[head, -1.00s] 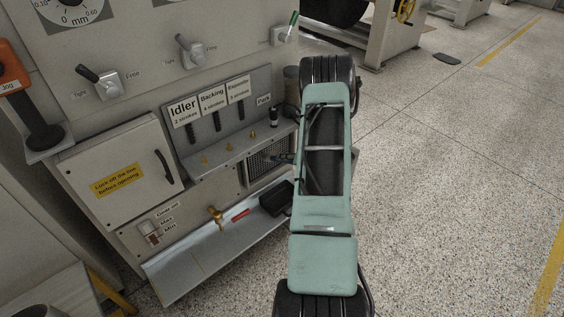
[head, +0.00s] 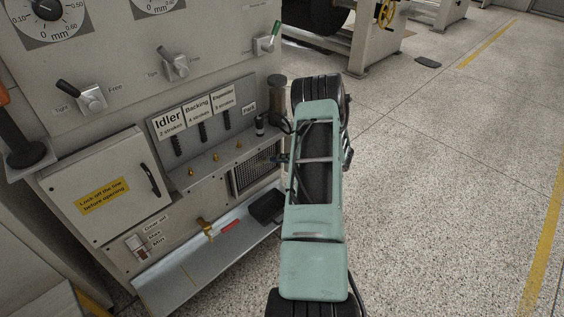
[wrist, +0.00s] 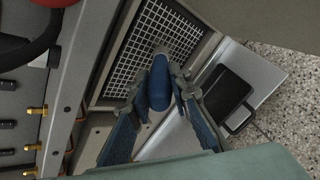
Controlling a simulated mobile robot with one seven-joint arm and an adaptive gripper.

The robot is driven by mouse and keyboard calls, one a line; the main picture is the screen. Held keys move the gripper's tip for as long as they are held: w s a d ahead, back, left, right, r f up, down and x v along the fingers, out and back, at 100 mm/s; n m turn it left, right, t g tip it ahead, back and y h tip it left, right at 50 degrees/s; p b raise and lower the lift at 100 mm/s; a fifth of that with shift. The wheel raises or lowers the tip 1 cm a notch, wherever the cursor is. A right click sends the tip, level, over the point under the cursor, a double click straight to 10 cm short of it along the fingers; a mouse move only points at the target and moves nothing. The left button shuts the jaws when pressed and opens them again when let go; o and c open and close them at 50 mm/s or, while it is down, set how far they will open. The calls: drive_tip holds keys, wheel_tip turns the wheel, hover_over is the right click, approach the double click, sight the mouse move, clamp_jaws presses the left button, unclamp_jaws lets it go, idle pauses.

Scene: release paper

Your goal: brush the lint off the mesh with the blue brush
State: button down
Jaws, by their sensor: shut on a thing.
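The mesh (wrist: 154,36) is a light metal grid in a frame on the machine front. In the head view the mesh (head: 255,173) shows just left of my arm. My gripper (wrist: 160,90) is shut on the blue brush (wrist: 158,78), whose rounded blue body sits between the fingers. The brush's far end overlaps the lower part of the mesh in the wrist view; I cannot tell whether it touches. In the head view the gripper is mostly hidden by my arm. I cannot make out lint on the mesh.
A black pan with a handle (wrist: 224,96) lies on the grey shelf (head: 180,275) below the mesh. A brass tap (head: 206,228) stands above the shelf. Brass-tipped pegs (head: 213,171) line a ledge left of the mesh. Open floor lies to the right.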

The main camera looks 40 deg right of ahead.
drive_tip(key=shift+w+d, duration=0.15)
drive_tip(key=shift+d, duration=1.5)
drive_tip(key=s, duration=0.6)
drive_tip(key=shift+d, duration=0.2)
drive_tip(key=s, duration=0.3)
drive_tip(key=shift+d, duration=0.1)
